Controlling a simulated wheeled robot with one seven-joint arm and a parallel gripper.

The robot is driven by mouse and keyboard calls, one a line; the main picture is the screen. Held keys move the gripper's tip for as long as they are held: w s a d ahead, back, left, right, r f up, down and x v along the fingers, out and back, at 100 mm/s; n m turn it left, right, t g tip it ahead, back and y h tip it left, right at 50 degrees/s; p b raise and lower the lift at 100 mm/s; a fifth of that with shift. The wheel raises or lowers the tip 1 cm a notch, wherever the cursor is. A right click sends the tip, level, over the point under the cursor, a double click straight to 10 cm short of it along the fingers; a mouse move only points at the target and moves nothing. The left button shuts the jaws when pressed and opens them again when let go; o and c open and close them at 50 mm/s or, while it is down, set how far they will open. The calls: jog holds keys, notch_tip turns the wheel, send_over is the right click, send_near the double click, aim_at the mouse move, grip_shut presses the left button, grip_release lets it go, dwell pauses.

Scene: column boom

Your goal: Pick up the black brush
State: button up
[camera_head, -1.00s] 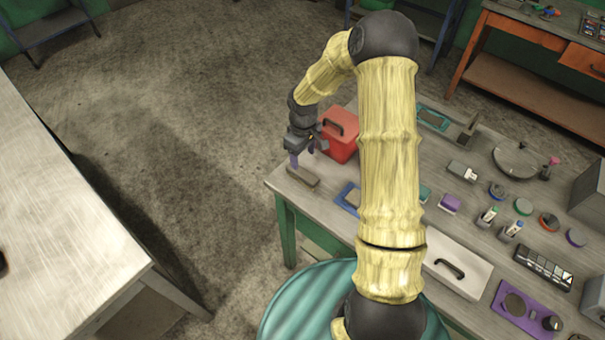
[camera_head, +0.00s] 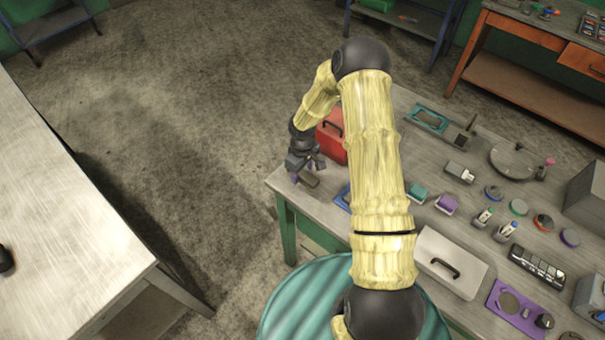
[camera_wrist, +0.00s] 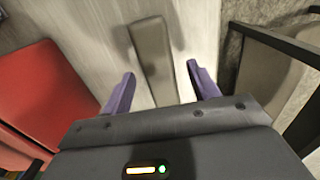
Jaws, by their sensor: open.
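A long, narrow dark grey-brown block (camera_head: 311,181), which looks like the black brush, lies at the left end of the workbench (camera_head: 407,232). In the wrist view the brush (camera_wrist: 151,55) lies lengthwise, ahead of and between the two purple fingers. My gripper (camera_head: 303,176) points down over it and hides part of it in the head view. In the wrist view my gripper (camera_wrist: 161,73) is open, with a gap on either side of the brush. I cannot tell how high the fingertips are above the bench.
A red box with a black handle (camera_head: 331,142) stands close beside my gripper; the red box (camera_wrist: 45,95) fills the left of the wrist view. A blue item (camera_head: 343,198) lies nearby, partly behind my arm. Many small items and a white lidded box (camera_head: 450,262) occupy the bench further right.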

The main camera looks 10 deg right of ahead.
aim_at(303, 173)
jog(key=shift+f, duration=0.85)
jog(key=shift+d, duration=0.1)
jog(key=c, duration=1.1)
jog(key=shift+r, duration=0.1)
notch_tip(303, 173, up, 10)
jog(key=shift+b, duration=1.15)
